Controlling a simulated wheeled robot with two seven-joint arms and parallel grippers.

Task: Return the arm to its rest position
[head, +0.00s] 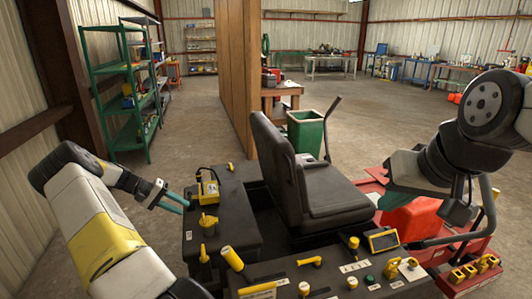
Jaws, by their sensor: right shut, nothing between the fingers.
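My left arm comes in from the left, pale grey with a yellow band. My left gripper (182,207) has two teal fingers with a gap between them and nothing seen in them. It points right, close to the near-left edge of the black side console (230,232) and left of a yellow device (208,187) on it. My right arm, black and grey with large round joints, is bent at the right edge. My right gripper (398,192) points down-left beside the seat, shut and empty; its tips are hard to make out.
A black seat (305,175) stands in the middle among consoles with yellow levers. A red machine body (412,220) lies below my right arm. A green bin (305,132), wooden partition (238,65) and green shelf rack (125,95) stand behind. Open concrete floor lies beyond.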

